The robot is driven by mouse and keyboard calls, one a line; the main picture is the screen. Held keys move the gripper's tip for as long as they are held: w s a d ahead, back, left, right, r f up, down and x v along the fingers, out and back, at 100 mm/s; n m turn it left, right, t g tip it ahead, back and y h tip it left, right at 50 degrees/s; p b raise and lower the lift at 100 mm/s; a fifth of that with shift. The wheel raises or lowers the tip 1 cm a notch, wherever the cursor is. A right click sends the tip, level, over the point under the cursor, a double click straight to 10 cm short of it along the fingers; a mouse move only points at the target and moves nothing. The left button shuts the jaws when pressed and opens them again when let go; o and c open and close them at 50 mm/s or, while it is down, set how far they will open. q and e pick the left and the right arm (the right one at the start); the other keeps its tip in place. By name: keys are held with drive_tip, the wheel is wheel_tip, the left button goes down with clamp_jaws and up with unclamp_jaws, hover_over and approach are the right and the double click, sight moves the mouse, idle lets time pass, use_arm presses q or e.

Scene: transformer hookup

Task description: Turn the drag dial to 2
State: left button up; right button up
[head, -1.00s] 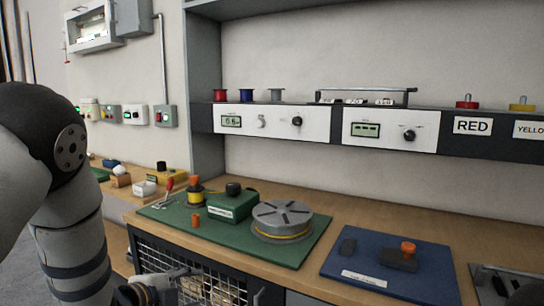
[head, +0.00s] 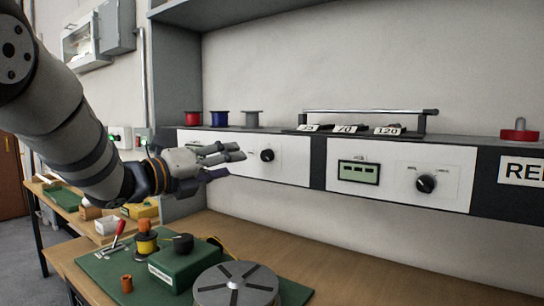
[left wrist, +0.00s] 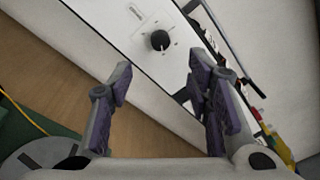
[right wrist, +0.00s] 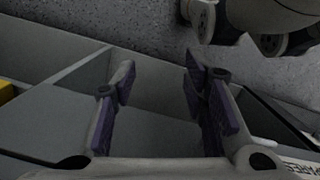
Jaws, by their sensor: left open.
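On the right white panel (head: 398,180) a black dial (head: 426,184) sits beside a small display. On the left white panel another black dial (head: 267,155) sits just right of my left fingers. A black knob (head: 183,242) also tops the green box. I cannot read which one is the drag dial, nor any setting. My left gripper (head: 238,160) is open and empty before the left panel, its fingers pointing right. In the left wrist view, a black dial (left wrist: 160,40) shows beyond the open left fingers (left wrist: 155,78). My right gripper (right wrist: 158,72) is open and empty.
Below stand a green board (head: 104,272), a grey slotted disc (head: 236,288) and an orange-topped spool (head: 146,242). A rack with number tags (head: 370,112) stands on the shelf. The bench right of the disc is clear. Grey bins (right wrist: 60,120) lie under my right gripper.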

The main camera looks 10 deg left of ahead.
sight(264, 156)
use_arm(q)
drive_tip(key=x, duration=0.6)
drive_tip(key=b+x, duration=0.1)
drive_tip(key=x, duration=0.3)
drive_tip(key=shift+d+f, duration=0.1)
drive_tip(key=shift+f, duration=0.25)
drive_tip(key=shift+w+d+r, duration=0.1)
drive_tip(key=shift+w+r, duration=0.05)
drive_tip(key=shift+w, duration=0.1)
drive_tip(key=shift+r, duration=0.15)
use_arm(e)
drive_tip(key=shift+s+a+f+g, duration=0.1)
drive_tip(key=shift+s+f+g, duration=0.05)
drive_tip(key=shift+s+f, duration=0.3)
drive_tip(key=shift+s+f+g, duration=0.15)
drive_tip(key=shift+s+f, duration=0.05)
drive_tip(key=shift+s, duration=0.3)
use_arm(q)
drive_tip(key=shift+c, duration=0.5)
clamp_jaws()
